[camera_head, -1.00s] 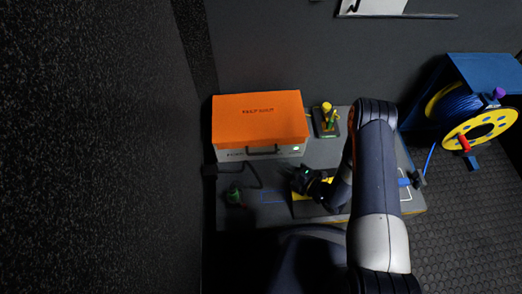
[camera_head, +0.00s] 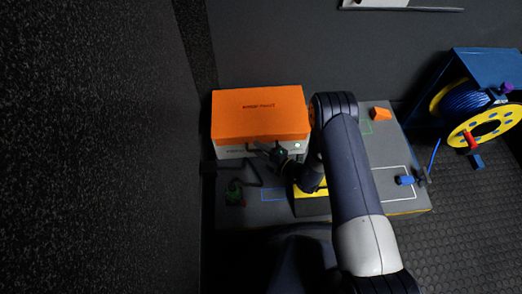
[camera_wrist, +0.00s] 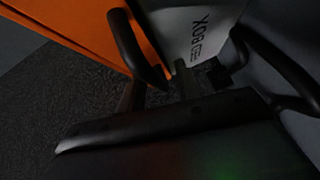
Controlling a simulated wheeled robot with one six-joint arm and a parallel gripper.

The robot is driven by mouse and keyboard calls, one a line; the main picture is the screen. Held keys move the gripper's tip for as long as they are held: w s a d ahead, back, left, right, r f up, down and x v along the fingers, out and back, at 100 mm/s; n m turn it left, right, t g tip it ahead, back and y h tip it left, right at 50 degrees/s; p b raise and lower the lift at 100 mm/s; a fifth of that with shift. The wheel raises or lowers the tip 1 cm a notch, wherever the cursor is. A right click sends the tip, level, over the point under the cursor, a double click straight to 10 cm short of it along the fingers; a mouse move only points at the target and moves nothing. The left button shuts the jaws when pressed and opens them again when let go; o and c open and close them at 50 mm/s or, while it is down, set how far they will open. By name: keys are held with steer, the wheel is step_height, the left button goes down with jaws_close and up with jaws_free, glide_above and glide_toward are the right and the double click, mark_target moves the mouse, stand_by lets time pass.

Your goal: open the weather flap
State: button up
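The weather flap (camera_head: 258,113) is the orange lid with dark lettering on a light grey box (camera_head: 230,152), and it lies shut. Its orange edge also shows in the wrist view (camera_wrist: 75,30), beside the grey face lettered "BOX". My gripper (camera_head: 274,153) is at the box's front face, just below the flap's front edge. Its dark fingers stand apart in the wrist view. A dark bar-like part (camera_wrist: 185,82), perhaps the front handle, shows between them. I cannot tell whether they touch it. The handle is mostly hidden behind my gripper in the head view.
A yellow block (camera_head: 303,192) is under my arm. An orange wedge (camera_head: 381,114) and a blue piece (camera_head: 405,180) lie right. A cable reel (camera_head: 484,128) stands farther right.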

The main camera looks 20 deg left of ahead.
steer(key=shift+c, duration=0.3)
jaws_close()
stand_by(0.3)
